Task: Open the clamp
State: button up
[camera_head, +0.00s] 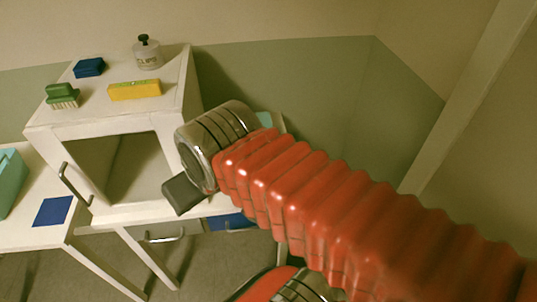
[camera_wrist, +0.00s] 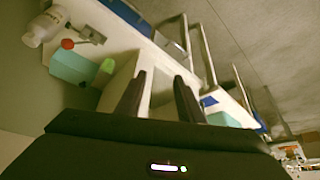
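My gripper shows at the bottom of the wrist view, with two dark fingers (camera_wrist: 160,78) standing apart. Only a pale, out-of-focus surface shows between them, with nothing held. In the head view, a dark grey part of my gripper (camera_head: 184,195) sticks out below the metal wrist, in front of the white cabinet. The fingertips cannot be made out there. No separate clamp can be identified for sure in either view.
A white cabinet (camera_head: 115,122) carries a green brush (camera_head: 62,96), a yellow block (camera_head: 134,90), a blue box (camera_head: 89,67) and a white jar (camera_head: 148,54). A blue square (camera_head: 53,211) lies on the left table. In the wrist view, a white bottle (camera_wrist: 45,27) stands near a teal box (camera_wrist: 76,67).

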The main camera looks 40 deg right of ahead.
jog(key=shift+o, duration=0.9)
jog(key=shift+w+d, duration=0.2)
jog(key=shift+d, duration=0.05)
jog(key=w+d+f+n+y, duration=0.1)
jog(key=d+n, duration=0.3)
jog(key=d, duration=0.6)
jog(key=w+d+f+n+g+y, duration=0.1)
jog(key=d+n, duration=0.4)
jog(key=d, duration=0.6)
jog(key=w+d+f+n+g+y, duration=0.1)
jog(key=w+d+f+n, duration=0.1)
jog(key=d, duration=0.8)
jog(key=shift+w+d+n, duration=0.3)
jog(key=shift+w+n, duration=0.4)
jog(key=shift+n, duration=0.7)
jog(key=x, duration=1.4)
jog(key=shift+s+a+r, duration=0.1)
jog(key=shift+s+a, duration=0.05)
jog(key=shift+a, duration=0.15)
jog(key=shift+c, duration=0.3)
grip_shut()
